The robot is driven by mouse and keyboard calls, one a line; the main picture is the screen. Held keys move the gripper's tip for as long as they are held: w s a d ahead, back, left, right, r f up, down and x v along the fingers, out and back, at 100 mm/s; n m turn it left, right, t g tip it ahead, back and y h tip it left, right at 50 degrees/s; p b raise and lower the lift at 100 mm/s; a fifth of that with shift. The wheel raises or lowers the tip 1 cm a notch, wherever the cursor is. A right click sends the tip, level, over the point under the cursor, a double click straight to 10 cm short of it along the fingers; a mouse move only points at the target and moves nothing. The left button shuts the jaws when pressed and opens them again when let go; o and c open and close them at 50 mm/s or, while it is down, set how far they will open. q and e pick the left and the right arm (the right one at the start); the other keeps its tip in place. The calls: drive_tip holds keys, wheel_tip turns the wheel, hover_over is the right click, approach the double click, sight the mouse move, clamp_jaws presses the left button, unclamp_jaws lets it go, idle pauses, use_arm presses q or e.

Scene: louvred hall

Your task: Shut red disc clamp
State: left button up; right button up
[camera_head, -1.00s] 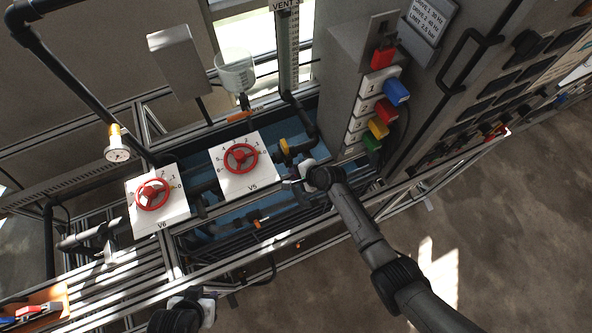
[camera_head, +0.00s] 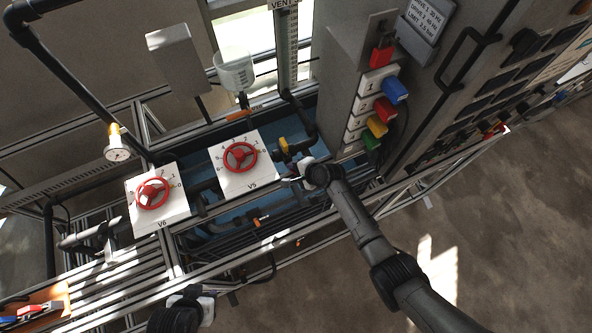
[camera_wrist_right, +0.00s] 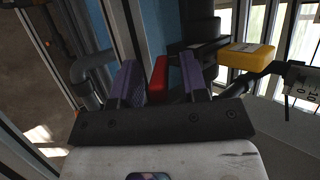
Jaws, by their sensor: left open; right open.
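My right gripper (camera_head: 289,180) is at the front edge of the blue trough, to the right of the V5 plate. In the right wrist view its two purple-padded fingers (camera_wrist_right: 158,82) are apart, with a red piece (camera_wrist_right: 158,76) visible between them. The red piece looks like the clamp's handle; I cannot tell whether the fingers touch it. The disc part of the clamp is not clear in either view. My left gripper (camera_head: 226,298) is at the bottom of the head view, away from the clamp, small and partly hidden by its wrist.
Red handwheels V5 (camera_head: 240,157) and V6 (camera_head: 152,193) stand on white plates to the left. A yellow handle (camera_head: 283,145) is just behind my right gripper; it also shows in the right wrist view (camera_wrist_right: 246,56). A grey cabinet (camera_head: 345,75) with coloured plugs stands to the right.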

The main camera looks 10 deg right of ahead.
drive_tip(key=shift+r, duration=0.1)
drive_tip(key=p+v, duration=0.1)
drive_tip(key=v, duration=1.2)
drive_tip(key=shift+s+d, duration=0.25)
drive_tip(key=shift+r, duration=0.15)
